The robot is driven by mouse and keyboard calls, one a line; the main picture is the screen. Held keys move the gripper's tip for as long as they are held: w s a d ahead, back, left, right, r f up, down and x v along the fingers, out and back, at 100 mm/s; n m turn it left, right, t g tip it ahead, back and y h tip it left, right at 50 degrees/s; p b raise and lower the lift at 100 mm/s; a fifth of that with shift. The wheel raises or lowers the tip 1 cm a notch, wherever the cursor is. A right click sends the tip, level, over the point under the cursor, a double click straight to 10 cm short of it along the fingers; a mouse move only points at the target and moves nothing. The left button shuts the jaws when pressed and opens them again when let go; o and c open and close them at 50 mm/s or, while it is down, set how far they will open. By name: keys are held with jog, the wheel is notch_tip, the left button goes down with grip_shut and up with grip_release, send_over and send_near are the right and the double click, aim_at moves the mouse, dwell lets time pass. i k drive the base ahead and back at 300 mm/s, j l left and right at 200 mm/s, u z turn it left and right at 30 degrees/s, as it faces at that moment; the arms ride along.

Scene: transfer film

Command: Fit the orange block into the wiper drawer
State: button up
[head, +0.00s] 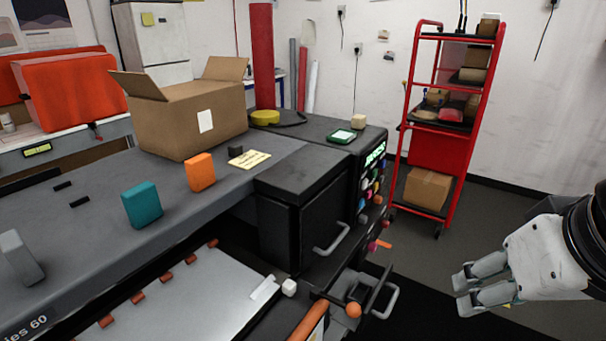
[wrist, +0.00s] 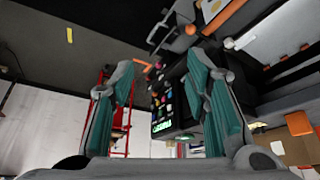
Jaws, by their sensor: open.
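The orange block (head: 200,172) stands upright on the grey machine top, left of a small dark block and a pale yellow label. An orange block also shows at the right edge of the wrist view (wrist: 299,123). My gripper (head: 461,292) is open and empty at the lower right, over the floor and well away from the block. Its two fingers frame the wrist view (wrist: 160,64). A dark drawer-like frame with a grey handle (head: 390,302) sticks out at the machine's front; I cannot tell whether it is the wiper drawer. A closed black cabinet (head: 292,217) has another handle.
A teal block (head: 143,205) and a grey block (head: 18,258) stand on the machine. An open cardboard box (head: 190,118) is behind. An orange knob (head: 353,310) is beside the drawer-like frame. A red shelf cart (head: 451,160) stands at the back right. Floor between is clear.

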aim_at(365, 289)
jog(key=i+l+u, duration=0.1)
jog(key=i+l, duration=0.2)
jog(key=i, duration=0.15)
jog(key=i+l+u, duration=0.15)
jog(key=i+l, duration=0.15)
jog(key=i, duration=0.15)
